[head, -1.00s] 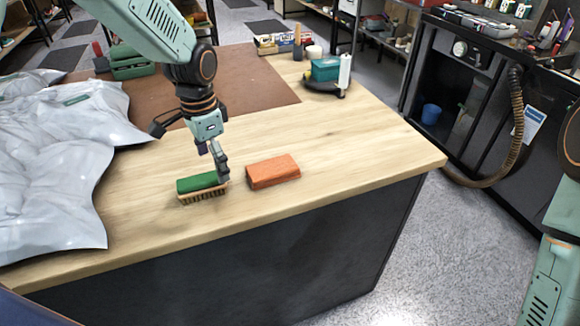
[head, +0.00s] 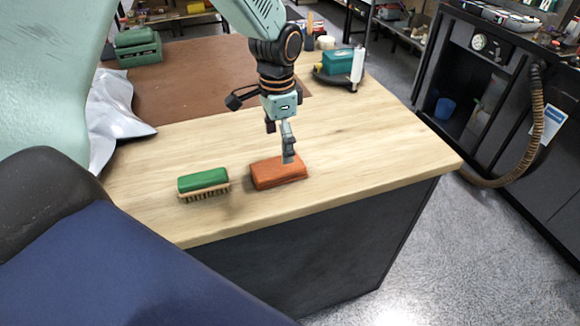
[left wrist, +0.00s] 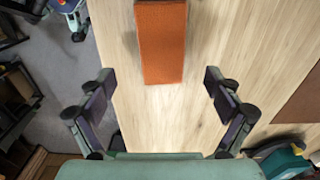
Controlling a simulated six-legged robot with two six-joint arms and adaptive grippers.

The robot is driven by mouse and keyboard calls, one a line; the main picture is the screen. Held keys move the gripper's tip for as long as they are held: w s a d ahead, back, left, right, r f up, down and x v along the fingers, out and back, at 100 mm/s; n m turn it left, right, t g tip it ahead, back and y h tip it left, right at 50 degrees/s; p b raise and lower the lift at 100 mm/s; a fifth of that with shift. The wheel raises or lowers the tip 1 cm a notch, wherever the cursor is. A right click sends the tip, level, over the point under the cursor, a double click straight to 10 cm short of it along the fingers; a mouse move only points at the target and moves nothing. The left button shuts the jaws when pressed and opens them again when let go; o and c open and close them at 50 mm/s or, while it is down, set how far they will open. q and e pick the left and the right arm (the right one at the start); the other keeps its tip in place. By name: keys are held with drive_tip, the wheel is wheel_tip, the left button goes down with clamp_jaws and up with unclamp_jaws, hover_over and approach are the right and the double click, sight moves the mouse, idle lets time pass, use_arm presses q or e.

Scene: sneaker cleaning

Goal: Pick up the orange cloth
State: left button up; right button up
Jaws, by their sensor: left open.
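The orange cloth (head: 277,173) is a folded block lying flat on the wooden table near its front edge. In the left wrist view the cloth (left wrist: 161,42) lies at the top centre, beyond the fingertips and roughly between their lines. My left gripper (head: 284,142) is over the cloth in the head view, with its fingers pointing down. In the left wrist view my left gripper (left wrist: 157,82) is open, with its two fingers wide apart and nothing between them. The head view does not show clearly how high the fingertips are above the cloth. My right gripper is not in view.
A green-topped brush (head: 203,184) stands just left of the cloth. A grey plastic sheet (head: 112,120) lies at the table's left. A brown mat (head: 190,75) covers the back. A teal box (head: 338,62) stands at the back right. The wooden table (head: 390,150) is bare to the right.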

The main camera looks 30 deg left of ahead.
sight(279, 165)
use_arm(q)
drive_tip(key=shift+d+f, duration=0.15)
drive_tip(key=shift+d, duration=0.05)
drive_tip(key=shift+f, duration=0.3)
drive_tip(key=f, duration=0.2)
drive_tip(key=a+f, duration=0.1)
drive_tip(key=shift+s, duration=0.25)
drive_tip(key=f, duration=0.3)
drive_tip(key=shift+w+d+f, duration=0.25)
drive_tip(key=shift+w+f, duration=0.1)
drive_tip(key=shift+w, duration=0.05)
drive_tip(key=shift+s+a, duration=0.2)
drive_tip(key=shift+a, duration=0.05)
drive_tip(key=shift+c, duration=1)
drive_tip(key=shift+w+d, duration=0.2)
drive_tip(key=shift+d, duration=0.05)
drive_tip(key=c, duration=0.4)
drive_tip(key=shift+s+a, duration=0.2)
drive_tip(key=c, duration=0.6)
drive_tip(key=shift+w, duration=0.1)
drive_tip(key=shift+c, duration=0.2)
